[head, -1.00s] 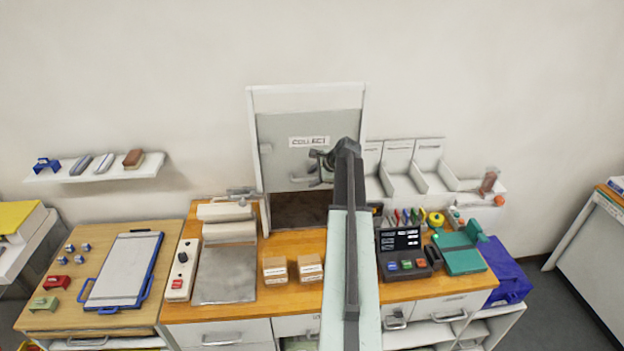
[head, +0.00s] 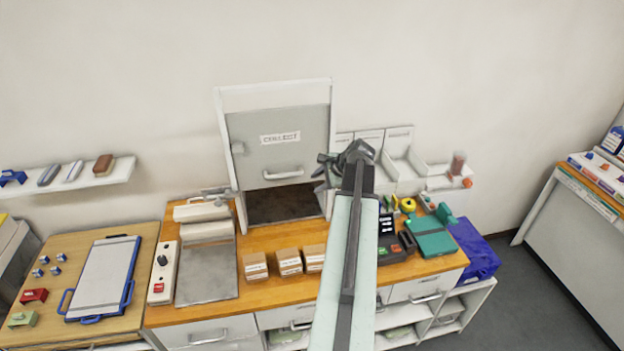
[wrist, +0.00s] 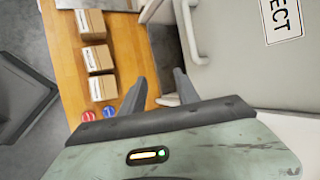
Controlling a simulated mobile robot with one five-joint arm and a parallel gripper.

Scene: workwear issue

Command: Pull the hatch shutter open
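The hatch shutter (head: 262,155) is a grey panel with a COLLECT label in a white frame on the back wall. Its lower edge stands above a dark opening (head: 285,205). A pale bar handle (head: 283,175) runs along the lower part of the shutter. My gripper (head: 322,166) is just right of the handle, apart from it, near the frame's right side. In the wrist view, the two fingers of my gripper (wrist: 160,80) are spread with nothing between them. The handle (wrist: 190,35) lies beyond the right fingertip there.
Three cardboard boxes (head: 289,262) stand on the wooden counter (head: 255,295) before the hatch. White bins (head: 400,160) are to the right of the frame.

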